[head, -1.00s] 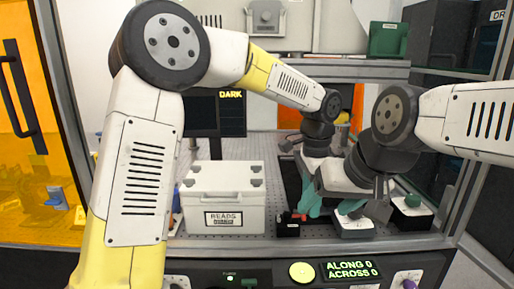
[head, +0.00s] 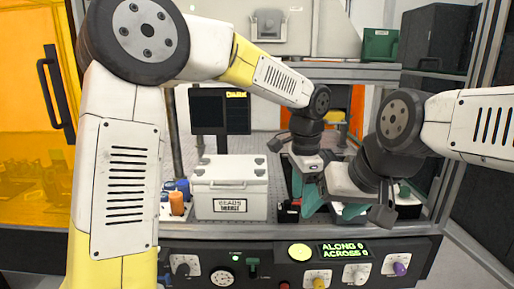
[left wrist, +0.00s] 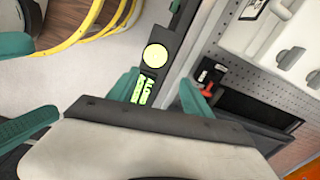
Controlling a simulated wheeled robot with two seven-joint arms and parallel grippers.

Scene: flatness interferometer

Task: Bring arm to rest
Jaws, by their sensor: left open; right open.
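My left arm arches in from the left in the head view. Its gripper (head: 304,182) hangs over the bench right of the lidded white box (head: 230,193). My right arm comes in from the right. Its gripper (head: 329,208) points left and down, close in front of my left gripper. Whether the grippers touch cannot be told.
A small black block with a red part (head: 290,211) sits beside the white box, close to the fingers. The control panel (head: 300,262) runs along the front, its display (head: 343,252) reading "ALONG 0 ACROSS 0". A monitor (head: 221,111) stands behind. Frame posts flank the bench.

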